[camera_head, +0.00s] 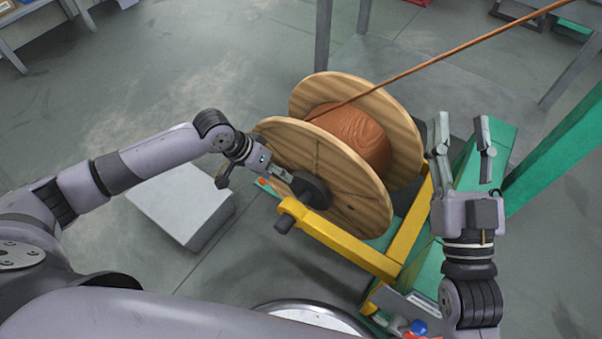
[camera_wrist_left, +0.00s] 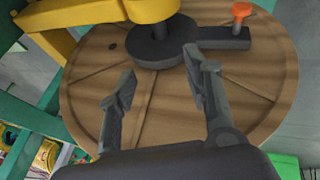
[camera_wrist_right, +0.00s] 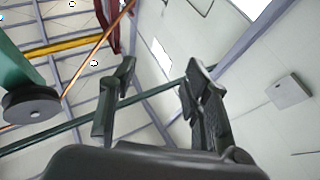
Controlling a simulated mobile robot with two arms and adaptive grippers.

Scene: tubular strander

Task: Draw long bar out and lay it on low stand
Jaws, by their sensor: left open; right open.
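A wooden spool (camera_head: 318,168) wound with copper-coloured strand sits in a yellow frame (camera_head: 345,248). A black hub (camera_head: 313,190) is on the spool's near face, with a dark arm ending in an orange knob (camera_wrist_left: 242,9). My left gripper (camera_head: 252,178) is open and empty in front of that face, near the hub. My right gripper (camera_head: 461,122) is open and empty, raised right of the spool. A low grey block (camera_head: 180,195), possibly the low stand, is left of the spool.
A copper-coloured strand (camera_head: 440,65) runs from the spool to the upper right. Green machine beams (camera_head: 555,150) stand at the right. A grey post (camera_head: 322,40) rises behind the spool. Open floor (camera_head: 150,85) lies behind the grey block.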

